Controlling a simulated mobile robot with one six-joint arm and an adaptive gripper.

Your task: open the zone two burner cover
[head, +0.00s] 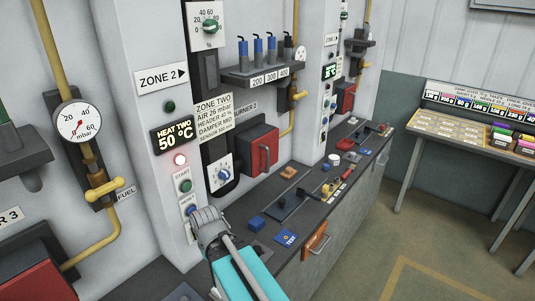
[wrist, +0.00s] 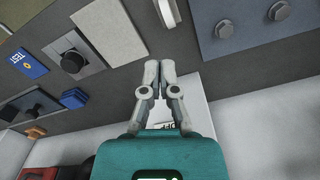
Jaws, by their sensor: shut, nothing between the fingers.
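A start button (head: 185,186) and a dial (head: 222,172) are on the wall near my gripper. The bench holds a blue block (head: 256,223), a blue TEST tag (head: 286,238) and several fittings. A yellow valve handle (head: 104,190) juts out at left.

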